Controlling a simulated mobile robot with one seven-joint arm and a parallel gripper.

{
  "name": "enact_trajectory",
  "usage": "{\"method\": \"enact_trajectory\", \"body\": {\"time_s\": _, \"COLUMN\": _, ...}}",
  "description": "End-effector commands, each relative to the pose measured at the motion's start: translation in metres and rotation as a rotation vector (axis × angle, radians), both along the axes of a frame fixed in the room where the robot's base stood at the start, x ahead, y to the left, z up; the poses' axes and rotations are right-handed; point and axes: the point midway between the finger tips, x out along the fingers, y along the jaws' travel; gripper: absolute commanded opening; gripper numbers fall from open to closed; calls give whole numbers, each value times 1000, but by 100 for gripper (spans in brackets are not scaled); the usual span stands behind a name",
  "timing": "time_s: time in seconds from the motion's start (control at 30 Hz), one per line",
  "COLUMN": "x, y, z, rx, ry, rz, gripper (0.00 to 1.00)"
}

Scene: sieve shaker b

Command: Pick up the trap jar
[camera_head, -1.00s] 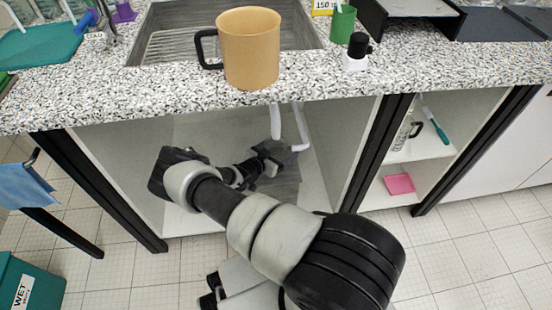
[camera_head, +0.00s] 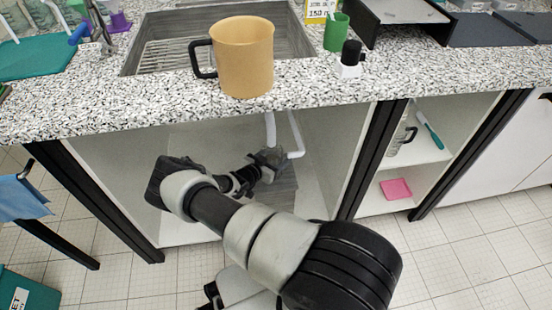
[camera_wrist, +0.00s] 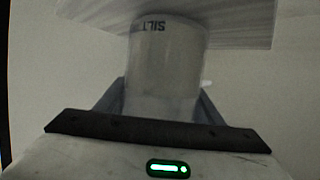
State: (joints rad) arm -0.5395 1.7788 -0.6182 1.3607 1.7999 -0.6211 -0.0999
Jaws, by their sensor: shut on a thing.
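The trap jar (camera_wrist: 165,65) is a pale cylinder with dark lettering, "SILT", which reads upside down in the wrist view. My gripper (camera_wrist: 162,100) is shut on it, with a finger along each side of the jar. In the head view my gripper (camera_head: 266,164) is inside the open cabinet under the sink, near the white drain pipe. The jar cannot be made out clearly there, as the gripper and wrist cover it. A grey streaked sheet (camera_wrist: 240,15) lies at the jar's lettered end; whether they touch is unclear.
White drain pipes (camera_head: 296,135) hang close beside my gripper. The cabinet is bounded by dark posts (camera_head: 368,160) and the speckled worktop (camera_head: 150,100) above. A tan mug (camera_head: 245,60) stands near the worktop's front edge. Shelves at right hold a pink item (camera_head: 396,189).

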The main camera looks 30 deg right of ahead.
Motion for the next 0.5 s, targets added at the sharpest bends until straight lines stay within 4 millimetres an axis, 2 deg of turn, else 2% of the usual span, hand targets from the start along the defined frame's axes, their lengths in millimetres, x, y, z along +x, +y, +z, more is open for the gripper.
{"method": "enact_trajectory", "body": {"time_s": 0.27, "x": 0, "y": -1, "z": 17, "rx": -1, "ry": -2, "rz": -2, "gripper": 26}}
{"method": "enact_trajectory", "body": {"time_s": 0.5, "x": -12, "y": 22, "z": 16, "rx": -1, "ry": 0, "rz": 0, "gripper": 26}}
